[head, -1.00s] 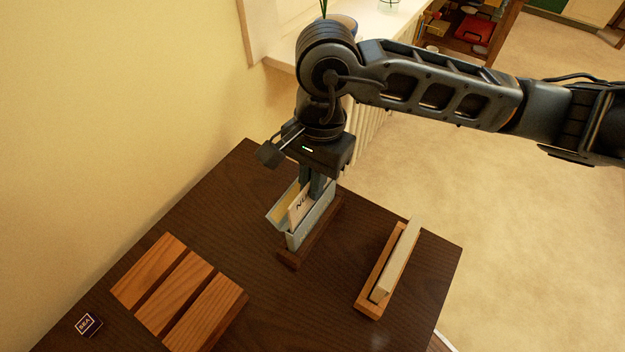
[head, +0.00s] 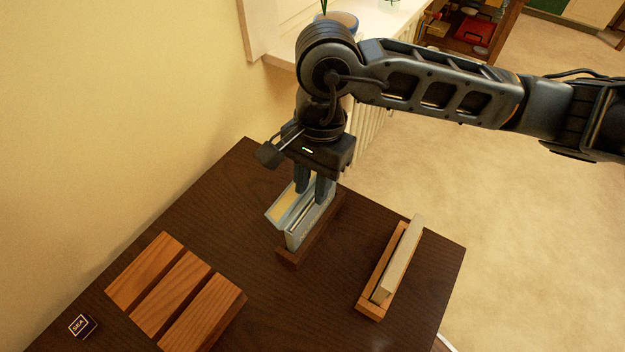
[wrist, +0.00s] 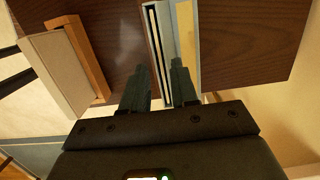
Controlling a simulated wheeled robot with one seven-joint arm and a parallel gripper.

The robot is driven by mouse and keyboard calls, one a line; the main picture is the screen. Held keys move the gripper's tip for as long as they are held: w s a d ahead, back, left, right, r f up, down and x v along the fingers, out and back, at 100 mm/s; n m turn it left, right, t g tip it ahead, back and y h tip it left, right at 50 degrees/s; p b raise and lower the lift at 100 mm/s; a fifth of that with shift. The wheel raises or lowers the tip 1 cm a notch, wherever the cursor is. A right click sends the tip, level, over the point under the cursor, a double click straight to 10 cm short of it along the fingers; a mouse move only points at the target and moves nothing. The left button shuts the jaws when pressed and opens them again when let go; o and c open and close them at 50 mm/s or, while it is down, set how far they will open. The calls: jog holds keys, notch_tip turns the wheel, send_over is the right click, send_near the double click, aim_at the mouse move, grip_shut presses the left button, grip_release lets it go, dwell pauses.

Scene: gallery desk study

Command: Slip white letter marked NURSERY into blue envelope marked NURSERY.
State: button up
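The pale blue envelope (head: 309,230) stands upright, with its flap open to the left and a yellow lining showing. Its open top also shows in the wrist view (wrist: 169,50). The white letter (wrist: 157,45) shows only as a thin pale edge down inside the envelope's mouth. Its NURSERY marking is hidden now. My gripper (head: 313,190) is at the far end of the envelope's mouth. In the wrist view its two fingers (wrist: 159,92) stand apart with a gap between them, and nothing shows gripped there.
A dark wooden stand (head: 289,256) holds the envelope on the dark desk (head: 250,315). A wooden holder (head: 369,309) with a pale upright piece (head: 402,258) stands to the right. A slotted wooden block (head: 172,290) and a small SEA box (head: 81,326) lie at front left.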

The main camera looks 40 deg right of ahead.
jog(key=shift+o, duration=0.8)
notch_tip(320, 180, up, 8)
jog(key=d+b, duration=0.1)
jog(key=shift+w+f, duration=0.15)
jog(key=shift+w, duration=0.05)
